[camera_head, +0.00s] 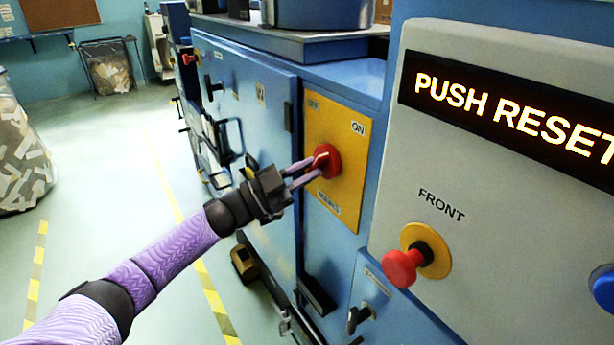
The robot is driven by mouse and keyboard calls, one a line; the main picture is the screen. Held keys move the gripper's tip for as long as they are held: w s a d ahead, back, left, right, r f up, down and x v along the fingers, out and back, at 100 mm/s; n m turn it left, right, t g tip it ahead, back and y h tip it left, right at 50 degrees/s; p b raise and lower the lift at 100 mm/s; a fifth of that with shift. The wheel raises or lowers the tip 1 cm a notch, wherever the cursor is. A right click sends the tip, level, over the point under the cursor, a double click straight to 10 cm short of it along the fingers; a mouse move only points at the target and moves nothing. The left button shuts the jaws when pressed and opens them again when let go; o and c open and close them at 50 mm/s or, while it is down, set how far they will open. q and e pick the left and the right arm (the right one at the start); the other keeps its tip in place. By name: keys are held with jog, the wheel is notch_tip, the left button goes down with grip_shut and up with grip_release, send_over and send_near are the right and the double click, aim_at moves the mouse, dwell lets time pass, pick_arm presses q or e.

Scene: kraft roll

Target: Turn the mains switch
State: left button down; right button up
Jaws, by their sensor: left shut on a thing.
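The mains switch (327,161) is a red knob on a yellow plate (343,207) on the side of the blue machine. The plate carries "OFF" at its upper left, "ON" at its upper right and a "MAINS" label at the bottom. My left gripper (316,169) reaches in from the left and is shut on the red knob. Its fingers cover part of the knob, so I cannot tell which way the knob points. My right gripper is out of view.
A grey panel at the right has a "PUSH RESET" display (510,115), a red "FRONT" button (404,268) on a yellow base and a blue button (604,287). A black handle (358,318) sticks out below. A bin of paper scraps (22,160) stands left; the floor between is clear.

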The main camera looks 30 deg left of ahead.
pick_arm(q)
jog(key=shift+a+m+g+h+b, duration=0.15)
jog(key=shift+m+g, duration=0.3)
jog(key=shift+m, duration=0.65)
jog(key=shift+d+m+g+h+b, duration=0.1)
jog(key=shift+m+g+h+b, duration=0.25)
jog(key=shift+m, duration=0.75)
jog(key=c, duration=0.6)
grip_release()
